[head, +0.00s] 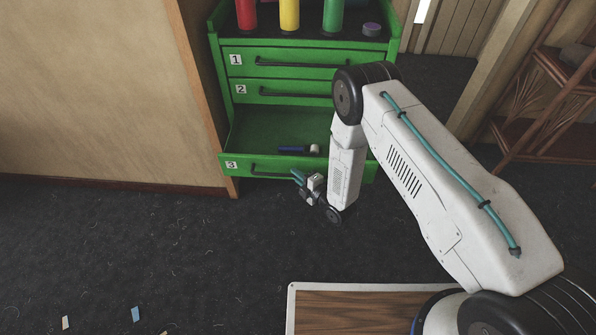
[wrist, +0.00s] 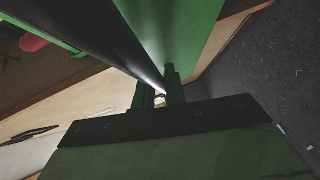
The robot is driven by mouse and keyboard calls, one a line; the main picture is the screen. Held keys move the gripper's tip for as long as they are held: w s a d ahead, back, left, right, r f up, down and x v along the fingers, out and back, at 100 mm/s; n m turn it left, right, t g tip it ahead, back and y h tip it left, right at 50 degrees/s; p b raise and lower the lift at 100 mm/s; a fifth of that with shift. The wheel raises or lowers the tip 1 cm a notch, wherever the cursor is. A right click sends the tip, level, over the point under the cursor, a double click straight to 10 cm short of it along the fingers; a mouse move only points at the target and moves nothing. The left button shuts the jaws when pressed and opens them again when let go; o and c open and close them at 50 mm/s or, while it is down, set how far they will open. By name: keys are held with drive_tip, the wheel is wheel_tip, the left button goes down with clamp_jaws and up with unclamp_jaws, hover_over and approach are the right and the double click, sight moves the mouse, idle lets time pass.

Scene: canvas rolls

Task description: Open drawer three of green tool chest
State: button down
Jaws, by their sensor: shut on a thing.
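The green tool chest (head: 222,60) stands against the wall in the head view, with drawer fronts labelled 1, 2 and 3. Drawer three (head: 250,162), the lowest, is pulled out, so its inside shows. Its dark bar handle (head: 268,175) runs along the front; in the wrist view the handle (wrist: 95,42) crosses from upper left to my fingers. My gripper (head: 300,178) is at the right part of this handle. In the wrist view my gripper (wrist: 160,97) is shut on the bar. My arm hides the right part of the drawer front.
A blue-handled tool (head: 293,150) lies in drawer three. Red (head: 246,12), yellow (head: 289,14) and green (head: 333,16) cylinders stand on the chest top. A wooden rack (head: 560,105) stands at right. Dark carpet before the drawer is mostly clear, with small scraps at lower left.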

drive_tip(key=shift+s, duration=0.3)
drive_tip(key=c, duration=1.5)
unclamp_jaws()
drive_tip(key=shift+o, duration=0.2)
drive_tip(key=v, duration=0.7)
drive_tip(key=shift+s+d, duration=0.25)
drive_tip(key=shift+d, duration=0.05)
